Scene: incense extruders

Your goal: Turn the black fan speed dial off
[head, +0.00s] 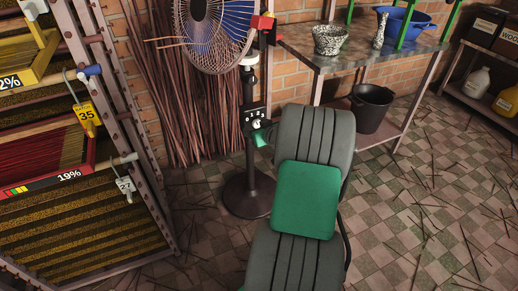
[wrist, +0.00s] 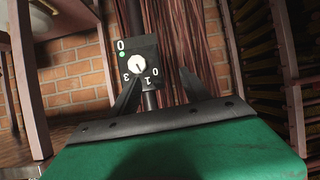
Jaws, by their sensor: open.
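The fan (head: 212,30) stands against the brick wall on a black pole. A black control box (head: 247,115) is fixed to the pole. In the wrist view the box (wrist: 153,62) carries a pale round dial (wrist: 139,68) with white numerals around it and a small green light. The dial looks white rather than black, and I cannot tell which numeral it points at. My gripper (wrist: 160,78) is open and faces the box, its two dark fingers apart and empty. In the head view my gripper (head: 260,131) is just in front of the box, partly hidden by my arm.
A rack of trays (head: 60,150) with hanging number tags stands at the left. A workbench (head: 345,62) with bowls is at the back right, with a black bucket (head: 371,107) on its lower shelf. Thin sticks lie scattered on the tiled floor (head: 440,200) at the right.

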